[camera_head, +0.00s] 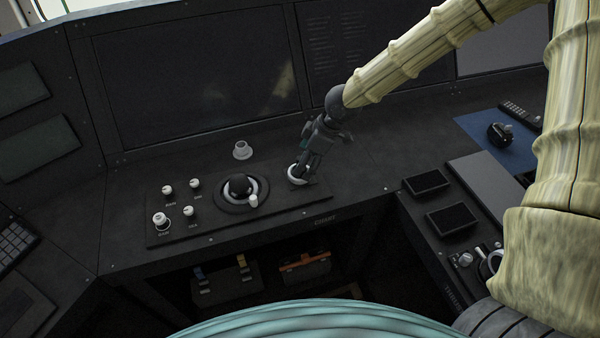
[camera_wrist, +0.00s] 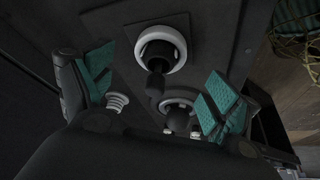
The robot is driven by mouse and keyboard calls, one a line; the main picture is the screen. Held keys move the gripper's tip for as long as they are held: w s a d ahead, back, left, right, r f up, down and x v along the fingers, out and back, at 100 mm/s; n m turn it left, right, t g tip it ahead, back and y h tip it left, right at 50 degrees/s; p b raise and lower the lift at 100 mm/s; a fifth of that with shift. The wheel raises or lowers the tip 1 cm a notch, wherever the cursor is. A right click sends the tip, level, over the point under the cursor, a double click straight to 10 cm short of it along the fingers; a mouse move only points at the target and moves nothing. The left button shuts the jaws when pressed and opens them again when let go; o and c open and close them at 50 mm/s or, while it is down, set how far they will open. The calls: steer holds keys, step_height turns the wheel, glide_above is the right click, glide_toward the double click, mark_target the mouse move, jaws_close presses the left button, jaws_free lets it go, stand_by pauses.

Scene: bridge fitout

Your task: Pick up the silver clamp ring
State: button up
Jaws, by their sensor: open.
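The silver clamp ring appears to be the pale ring (camera_head: 290,173) at the right end of the console's control panel, around the base of a dark lever. It also shows in the wrist view (camera_wrist: 183,47), whole, with the lever (camera_wrist: 155,82) jutting from it. My gripper (camera_head: 307,160) is just above it in the head view and partly hides it. In the wrist view, my gripper (camera_wrist: 157,82) is open and empty, with its teal pads wide apart and the ring beyond them. I cannot tell whether a finger touches the lever.
A black trackball (camera_head: 238,185) in a pale ring sits left of the lever. Behind it stands a pale stepped collar (camera_head: 242,150). Several small knobs (camera_head: 168,189) are at the panel's left. A dark screen (camera_head: 195,75) rises behind. An open shelf (camera_head: 265,285) lies below the front edge.

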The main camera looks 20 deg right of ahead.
steer(key=shift+p+x, duration=0.55)
steer(key=shift+x, duration=1.9)
steer(key=shift+c, duration=0.3)
steer(key=c, duration=1.1)
